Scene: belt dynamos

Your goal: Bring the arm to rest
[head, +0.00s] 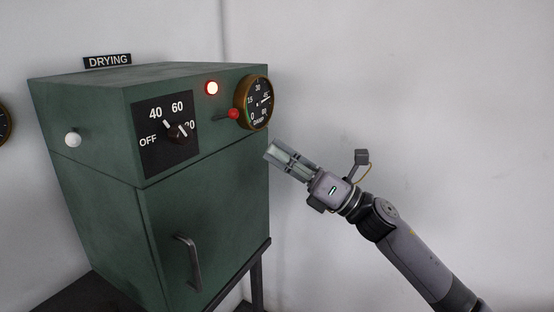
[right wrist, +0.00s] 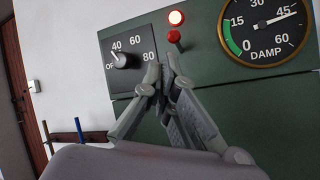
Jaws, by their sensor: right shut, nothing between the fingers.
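My right gripper (head: 273,152) is shut and empty, beside the right side of the green drying cabinet, below the gauge. In the right wrist view its fingertips (right wrist: 162,72) meet in front of the cabinet's front, between the dial and the gauge. From that view I cannot tell whether they touch anything; in the head view the gripper looks apart from the cabinet. My right arm (head: 400,245) reaches up from the lower right. My left gripper is in neither view.
The green cabinet (head: 205,220) has a black dial knob (head: 176,132), a lit red lamp (head: 212,88), a red-tipped lever (head: 233,113), a round DAMP gauge (head: 258,102) and a door handle (head: 190,262). A white knob (head: 72,139) sits on its left side. The wall at right is bare.

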